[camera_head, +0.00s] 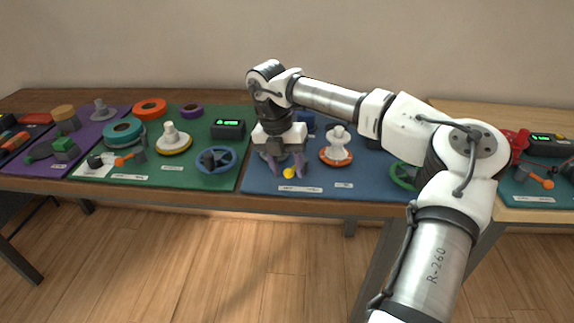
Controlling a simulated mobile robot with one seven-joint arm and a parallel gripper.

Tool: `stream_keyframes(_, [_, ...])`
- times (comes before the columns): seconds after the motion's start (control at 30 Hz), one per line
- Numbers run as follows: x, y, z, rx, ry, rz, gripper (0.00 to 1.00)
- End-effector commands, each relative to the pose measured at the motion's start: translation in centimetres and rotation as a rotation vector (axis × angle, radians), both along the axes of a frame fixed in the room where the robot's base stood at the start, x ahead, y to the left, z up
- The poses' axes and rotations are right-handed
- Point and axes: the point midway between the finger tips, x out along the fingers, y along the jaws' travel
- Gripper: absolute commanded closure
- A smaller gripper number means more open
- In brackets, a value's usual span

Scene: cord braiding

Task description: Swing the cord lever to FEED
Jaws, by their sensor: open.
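My gripper (289,171) is over the front of the blue mat, pointing down with its two purple fingers apart. A small yellow knob (289,173) shows between the fingertips; it looks like the end of a lever, whose arm and base are hidden behind my gripper. I cannot tell whether the fingers touch it. A white label (300,189) lies just in front, its text too small to read. Similar levers with orange knobs show on the green mat (122,161) and on the teal mat at the right (546,183). No FEED mark is legible.
On the blue mat (262,186), a white spool on an orange disc (336,148) stands right of my gripper. A green handwheel (404,176) is partly behind my arm. A blue handwheel (216,159) and green-lit display box (228,129) stand left. The table's front edge is close.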

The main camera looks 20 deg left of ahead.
Motion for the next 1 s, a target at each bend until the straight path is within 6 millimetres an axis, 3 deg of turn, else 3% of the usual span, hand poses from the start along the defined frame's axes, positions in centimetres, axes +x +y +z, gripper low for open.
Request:
stream_keyframes(0.2, [0.0, 0.0, -0.02, 0.0, 0.0, 0.0, 0.57])
stream_keyframes(0.53, [0.0, 0.0, 0.01, 0.0, 0.0, 0.0, 0.99])
stream_keyframes(1.0, [-0.17, -0.75, -0.06, -0.001, -0.001, 0.126, 0.99])
